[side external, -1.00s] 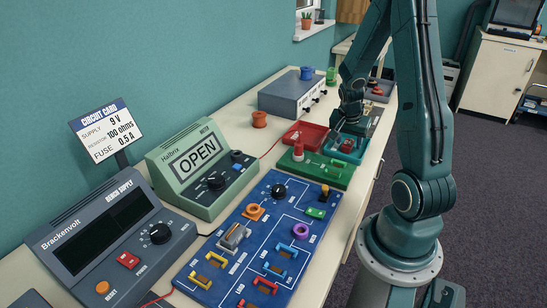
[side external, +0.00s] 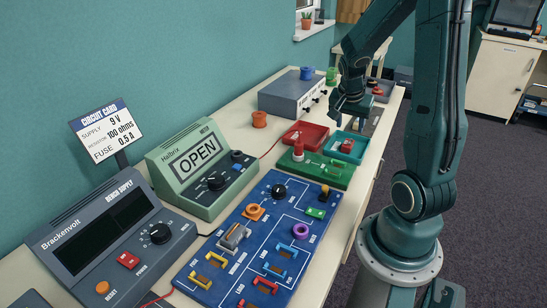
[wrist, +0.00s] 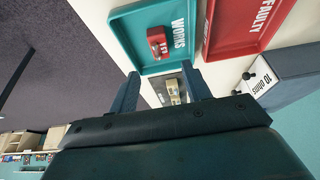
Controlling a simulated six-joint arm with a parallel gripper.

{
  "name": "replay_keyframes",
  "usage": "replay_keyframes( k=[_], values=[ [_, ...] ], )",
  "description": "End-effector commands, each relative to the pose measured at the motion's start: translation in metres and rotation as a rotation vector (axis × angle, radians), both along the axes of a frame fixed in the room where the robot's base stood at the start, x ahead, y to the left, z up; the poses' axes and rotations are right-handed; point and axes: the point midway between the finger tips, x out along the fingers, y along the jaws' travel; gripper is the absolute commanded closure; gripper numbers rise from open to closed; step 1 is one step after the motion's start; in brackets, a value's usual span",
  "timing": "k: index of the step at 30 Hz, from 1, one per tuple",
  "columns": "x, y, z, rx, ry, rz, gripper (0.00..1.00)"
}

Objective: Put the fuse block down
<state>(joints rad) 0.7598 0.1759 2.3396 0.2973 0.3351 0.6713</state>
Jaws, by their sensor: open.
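The red fuse block (side external: 346,146) rests in the teal tray (side external: 362,157). In the wrist view the same red block (wrist: 157,43) lies near the middle of the teal tray (wrist: 140,22) marked WORKS. My gripper (side external: 350,115) hangs above the bench beyond the tray, clear of the block. In the wrist view my gripper's fingers (wrist: 167,92) are spread apart with nothing held between them. A grey plate with a pale piece (wrist: 173,92) shows in the gap, below the fingers.
A red tray (wrist: 235,25) marked FAULTY sits beside the teal one. A green board (side external: 315,168) with a red-capped part and a blue circuit board (side external: 262,235) lie nearer. A grey box (side external: 290,93) stands at the back. The bench's right edge is close to the trays.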

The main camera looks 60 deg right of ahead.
Motion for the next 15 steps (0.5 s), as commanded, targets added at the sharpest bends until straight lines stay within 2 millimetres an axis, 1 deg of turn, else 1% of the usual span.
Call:
replay_keyframes(
  k=[1,6,10,15],
  values=[
    [0.001,0.002,0.007,-0.004,-0.004,0.002,0.52],
    [0.001,0.009,0.024,-0.003,-0.004,0.002,0.52],
    [0.001,0.013,0.033,-0.002,-0.002,0.001,0.52],
    [0.000,0.016,0.038,-0.001,-0.001,0.000,0.52]
  ],
)
